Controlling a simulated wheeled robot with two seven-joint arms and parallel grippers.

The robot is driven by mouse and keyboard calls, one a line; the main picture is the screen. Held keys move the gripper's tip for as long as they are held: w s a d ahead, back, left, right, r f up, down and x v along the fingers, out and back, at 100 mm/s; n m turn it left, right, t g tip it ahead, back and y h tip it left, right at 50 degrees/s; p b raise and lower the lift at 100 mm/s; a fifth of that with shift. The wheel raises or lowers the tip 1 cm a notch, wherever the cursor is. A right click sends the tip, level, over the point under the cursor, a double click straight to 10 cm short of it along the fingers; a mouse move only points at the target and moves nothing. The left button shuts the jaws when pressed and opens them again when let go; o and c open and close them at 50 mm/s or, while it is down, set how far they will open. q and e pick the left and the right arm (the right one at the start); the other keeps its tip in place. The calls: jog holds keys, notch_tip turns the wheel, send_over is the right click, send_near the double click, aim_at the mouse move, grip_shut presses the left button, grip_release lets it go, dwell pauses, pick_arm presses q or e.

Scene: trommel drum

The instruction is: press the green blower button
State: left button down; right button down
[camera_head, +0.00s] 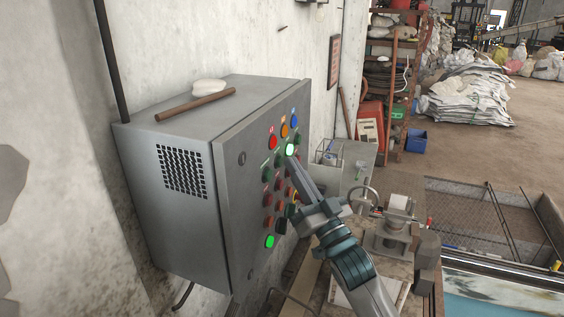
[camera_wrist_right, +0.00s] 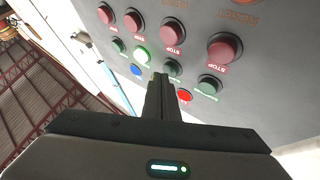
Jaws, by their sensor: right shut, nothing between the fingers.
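A grey control cabinet (camera_head: 175,120) on the wall carries rows of coloured buttons on its front panel. A brightly lit green button (camera_head: 290,150) is in the upper part, and a second lit green button (camera_head: 269,241) is at the lower left. I cannot read which label says blower. My right gripper (camera_head: 292,164) is shut and empty, its tip close to the upper lit green button; contact cannot be told. In the right wrist view, the shut fingers (camera_wrist_right: 161,80) point at the panel, between a lit green button (camera_wrist_right: 142,55) and a red lit one (camera_wrist_right: 184,95). My left gripper is out of view.
Dark red STOP buttons (camera_wrist_right: 172,30) and dark green ones surround the fingertips. A brown rod (camera_head: 195,104) and a white lump (camera_head: 209,86) lie on the cabinet top. Below right, a workbench holds a small machine (camera_head: 394,229) near my right arm.

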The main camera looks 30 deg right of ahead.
jog(key=shift+w+a, duration=0.2)
jog(key=shift+w, duration=0.1)
dwell(0.5)
dwell(0.4)
jog(key=shift+s+d, duration=0.55)
jog(key=shift+s, duration=0.1)
jog(key=shift+s+d+p, duration=0.5)
jog(key=shift+s+d, duration=1.1)
jog(key=shift+s, duration=0.3)
